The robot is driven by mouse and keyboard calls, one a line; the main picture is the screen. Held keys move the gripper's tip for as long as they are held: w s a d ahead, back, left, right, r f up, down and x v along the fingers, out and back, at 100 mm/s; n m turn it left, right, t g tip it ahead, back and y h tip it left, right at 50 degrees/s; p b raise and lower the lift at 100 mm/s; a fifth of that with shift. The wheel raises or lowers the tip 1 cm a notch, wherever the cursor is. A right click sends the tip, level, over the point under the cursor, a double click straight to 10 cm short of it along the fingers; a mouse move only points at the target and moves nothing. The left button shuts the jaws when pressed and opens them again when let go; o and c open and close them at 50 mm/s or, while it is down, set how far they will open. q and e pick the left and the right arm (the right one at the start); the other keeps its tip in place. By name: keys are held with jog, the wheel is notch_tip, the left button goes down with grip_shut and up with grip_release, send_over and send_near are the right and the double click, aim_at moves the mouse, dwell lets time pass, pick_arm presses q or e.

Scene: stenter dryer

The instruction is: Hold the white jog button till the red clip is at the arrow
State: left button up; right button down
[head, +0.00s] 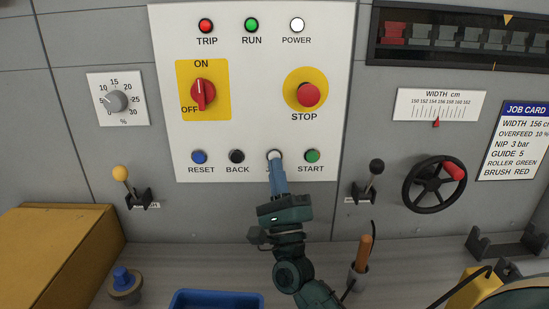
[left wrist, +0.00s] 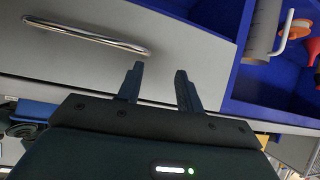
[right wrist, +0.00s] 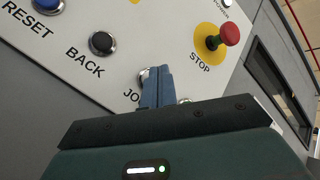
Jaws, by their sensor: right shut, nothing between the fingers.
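The white jog button (head: 273,154) is in the bottom row of the white panel, its label mostly hidden by my right gripper. My right gripper (head: 276,162) is shut and empty, its fingertips at the button; I cannot tell whether it is pressed. In the right wrist view the button's rim (right wrist: 144,74) shows just left of the fingertips (right wrist: 159,70). The red clip (head: 393,33) is at the left end of the dark window, left of the yellow arrow (head: 508,19). My left gripper (left wrist: 158,76) is open and empty, before a grey drawer.
Beside the jog button are the black back button (head: 237,156) and green start button (head: 312,156). The red stop button (head: 308,95) is above. A black lever (head: 376,167) and handwheel (head: 434,184) are to the right. A blue tray (head: 215,300) stands below.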

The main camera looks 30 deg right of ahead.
jog(key=shift+w, duration=0.1)
dwell(0.6)
jog(key=shift+w+d, duration=0.2)
jog(key=shift+w, duration=0.1)
jog(key=shift+w+d+b, duration=0.15)
jog(key=shift+w+b, duration=0.2)
jog(key=shift+b, duration=0.1)
dwell(0.5)
jog(key=shift+s, duration=0.1)
dwell(5.3)
jog(key=shift+s+a, duration=0.35)
jog(key=shift+s, duration=0.3)
jog(key=shift+s, duration=0.1)
